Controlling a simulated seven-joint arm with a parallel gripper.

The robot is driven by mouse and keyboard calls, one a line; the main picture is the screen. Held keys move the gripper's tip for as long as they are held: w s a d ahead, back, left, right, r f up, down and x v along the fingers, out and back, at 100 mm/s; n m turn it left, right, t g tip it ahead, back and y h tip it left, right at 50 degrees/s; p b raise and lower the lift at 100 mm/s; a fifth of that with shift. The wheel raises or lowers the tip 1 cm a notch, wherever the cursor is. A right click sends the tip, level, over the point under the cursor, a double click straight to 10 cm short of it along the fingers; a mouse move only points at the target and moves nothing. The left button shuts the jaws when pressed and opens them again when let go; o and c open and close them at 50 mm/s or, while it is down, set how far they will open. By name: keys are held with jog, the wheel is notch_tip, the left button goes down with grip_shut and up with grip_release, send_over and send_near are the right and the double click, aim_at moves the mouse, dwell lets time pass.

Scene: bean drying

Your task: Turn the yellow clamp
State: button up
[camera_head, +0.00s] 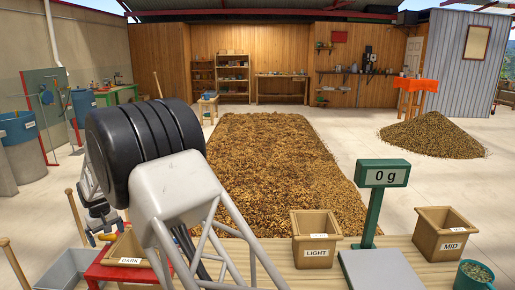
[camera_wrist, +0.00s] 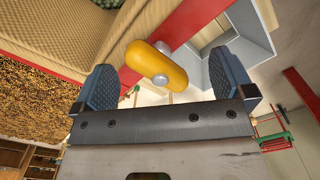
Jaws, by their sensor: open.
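The yellow clamp (camera_wrist: 153,62) is a rounded yellow handle on a grey bolt, set on a red frame bar (camera_wrist: 185,28) in the wrist view. My gripper (camera_wrist: 168,85) is open, with one blue-grey padded finger at each side of the picture. The clamp lies between and beyond the two fingertips, and no contact shows. In the head view my gripper (camera_head: 98,236) is at the lower left by the red stand (camera_head: 108,272), partly hidden by my arm. The clamp cannot be made out in the head view.
Wooden boxes marked DARK (camera_head: 130,261), LIGHT (camera_head: 316,250) and MID (camera_head: 444,242) stand along the bench (camera_head: 395,246). A green scale display (camera_head: 384,173) reads 0 g. A grey bin (camera_head: 72,272) is at the lower left. A bed of beans (camera_head: 270,160) covers the floor beyond.

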aim_at(107, 234)
jog(key=shift+r, duration=0.2)
jog(key=shift+r, duration=2.8)
